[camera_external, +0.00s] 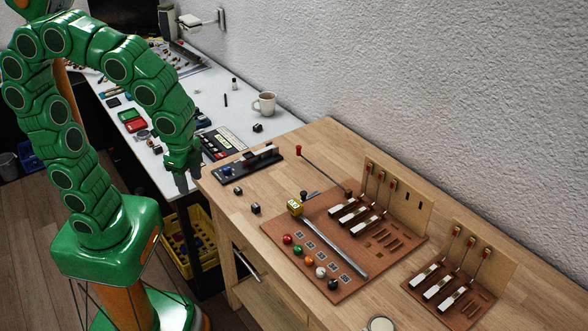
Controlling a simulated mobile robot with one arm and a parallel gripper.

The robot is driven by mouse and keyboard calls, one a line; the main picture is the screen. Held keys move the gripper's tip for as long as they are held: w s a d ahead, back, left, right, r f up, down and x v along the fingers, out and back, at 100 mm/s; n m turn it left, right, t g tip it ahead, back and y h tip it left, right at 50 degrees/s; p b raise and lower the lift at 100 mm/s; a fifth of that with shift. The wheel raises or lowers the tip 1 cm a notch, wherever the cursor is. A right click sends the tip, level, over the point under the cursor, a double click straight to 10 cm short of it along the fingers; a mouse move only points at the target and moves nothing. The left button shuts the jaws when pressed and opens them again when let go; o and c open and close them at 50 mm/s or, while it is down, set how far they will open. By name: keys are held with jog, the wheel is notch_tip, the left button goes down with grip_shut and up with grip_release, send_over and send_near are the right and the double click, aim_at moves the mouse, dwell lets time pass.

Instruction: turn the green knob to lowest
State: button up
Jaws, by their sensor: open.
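A small round green piece (297,250) sits in a row of coloured round pieces along the near-left edge of the brown board (348,222). It is the only green knob-like thing I can make out, and its setting is too small to read. My gripper (186,182) hangs down by the left edge of the wooden bench, well to the left of the green piece and apart from it. Its jaws are open and nothing shows between them.
A dark device with a blue knob (228,171) lies near my gripper. Small dark cubes (255,208) sit between it and the board. A metal bar and levers (374,185) rise on the board. A second lever board (450,290) stands at right. A mug (264,103) is on the white table.

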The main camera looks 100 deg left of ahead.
jog(key=w+d+f+m, duration=0.1)
jog(key=w+f+m, duration=0.15)
jog(key=w, duration=0.55)
jog(key=w+f+m, duration=0.1)
jog(key=w+m, duration=0.2)
jog(key=w, duration=0.4)
jog(key=m, duration=0.5)
send_over(298, 247)
jog(key=shift+h, duration=0.4)
notch_tip(298, 247, down, 9)
jog(key=shift+f, duration=4.15)
grip_shut()
